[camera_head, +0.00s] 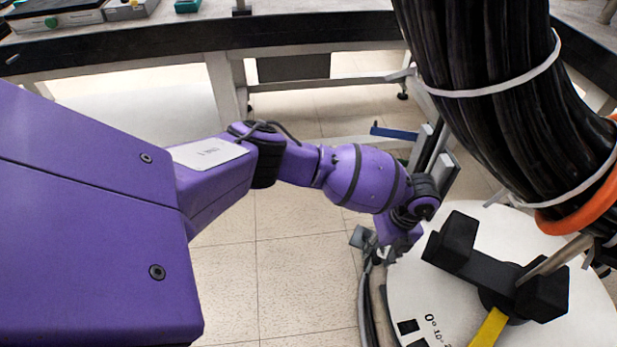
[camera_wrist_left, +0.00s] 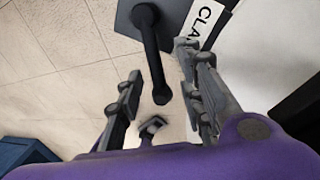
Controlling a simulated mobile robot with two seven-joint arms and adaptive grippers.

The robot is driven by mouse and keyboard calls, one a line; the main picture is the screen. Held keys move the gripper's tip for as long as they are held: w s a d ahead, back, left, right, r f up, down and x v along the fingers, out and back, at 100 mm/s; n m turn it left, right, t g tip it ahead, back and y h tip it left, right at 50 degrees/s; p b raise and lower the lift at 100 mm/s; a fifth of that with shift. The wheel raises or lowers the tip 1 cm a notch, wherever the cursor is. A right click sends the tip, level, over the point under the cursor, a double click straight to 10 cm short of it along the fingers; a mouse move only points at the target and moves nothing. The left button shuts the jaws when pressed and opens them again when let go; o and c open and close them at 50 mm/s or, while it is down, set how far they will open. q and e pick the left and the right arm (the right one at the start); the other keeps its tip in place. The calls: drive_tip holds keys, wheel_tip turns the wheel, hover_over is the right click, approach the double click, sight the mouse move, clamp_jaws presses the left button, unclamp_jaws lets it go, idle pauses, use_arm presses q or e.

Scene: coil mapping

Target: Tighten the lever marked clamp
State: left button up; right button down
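In the left wrist view, a black clamp lever (camera_wrist_left: 152,55) runs down from a dark grey plate (camera_wrist_left: 128,22). A white label (camera_wrist_left: 203,22) beside it reads "CLA", the rest cut off or hidden. My left gripper (camera_wrist_left: 160,85) is open, with grey fingers on either side of the lever's free end. Gaps show on both sides, so it does not grip the lever. In the head view, my left gripper (camera_head: 364,240) is small and mostly hidden behind my purple wrist. The lever cannot be made out there. My right gripper is not in view.
A white round table (camera_head: 405,290) with a black fixture (camera_head: 480,260) and yellow bar (camera_head: 489,328) stands at lower right. A thick black cable bundle (camera_head: 490,100) hangs above it. A long bench (camera_head: 180,45) crosses the back. Tiled floor (camera_head: 300,270) lies open below my left arm.

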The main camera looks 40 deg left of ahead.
use_arm(q)
drive_tip(key=shift+f, duration=0.1)
clamp_jaws()
drive_tip(key=shift+a, duration=0.1)
idle(0.4)
